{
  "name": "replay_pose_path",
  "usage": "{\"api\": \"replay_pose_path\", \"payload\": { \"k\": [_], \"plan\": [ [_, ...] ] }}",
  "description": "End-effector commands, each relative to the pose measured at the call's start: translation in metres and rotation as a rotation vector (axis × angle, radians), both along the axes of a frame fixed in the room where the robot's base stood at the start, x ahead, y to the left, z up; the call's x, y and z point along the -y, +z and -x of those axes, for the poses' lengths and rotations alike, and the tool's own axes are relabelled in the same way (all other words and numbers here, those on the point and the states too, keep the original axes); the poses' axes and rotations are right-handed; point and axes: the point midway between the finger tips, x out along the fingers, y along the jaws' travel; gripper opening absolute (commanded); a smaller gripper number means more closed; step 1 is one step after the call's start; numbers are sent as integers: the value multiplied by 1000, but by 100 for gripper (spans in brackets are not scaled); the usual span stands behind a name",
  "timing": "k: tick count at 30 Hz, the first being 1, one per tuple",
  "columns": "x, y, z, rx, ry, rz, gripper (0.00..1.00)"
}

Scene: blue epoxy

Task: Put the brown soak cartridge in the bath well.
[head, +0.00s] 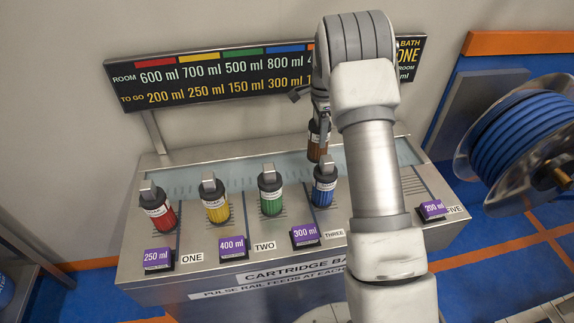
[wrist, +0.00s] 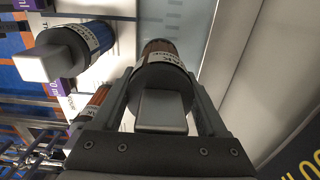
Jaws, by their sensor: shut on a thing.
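The brown soak cartridge (head: 317,142) has a black cap and a white label. My gripper (head: 319,112) is shut on its cap and holds it upright at the back of the steel bench. In the wrist view the brown cartridge (wrist: 160,60) sits between my two fingers (wrist: 162,92). The bath well seems to be the long pale-blue recess (head: 232,175) along the bench's back. The cartridge is over or at this recess; I cannot tell whether its lower end is inside. My arm hides the recess's right part.
Red (head: 157,207), yellow (head: 214,198), green (head: 270,191) and blue (head: 324,185) cartridges stand in front of the recess. An orange one (wrist: 92,103) shows in the wrist view. Purple volume tags (head: 233,248) line the front. A sign board (head: 220,82) hangs behind; a blue hose reel (head: 525,140) stands right.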

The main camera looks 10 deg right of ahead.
Motion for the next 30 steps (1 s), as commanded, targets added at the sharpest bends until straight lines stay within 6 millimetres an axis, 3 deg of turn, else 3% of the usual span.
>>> {"api": "replay_pose_path", "payload": {
  "k": [6, 12, 18, 26, 30],
  "plan": [
    [-52, -30, -14, 0, 6, -1, 2],
    [-82, -50, -22, 0, 3, 0, 2],
    [-90, -59, -24, 1, 0, 0, 2],
    [-90, -93, -24, 0, 1, 0, 2],
    [-90, -94, -25, 2, 1, 0, 2]
  ]
}}
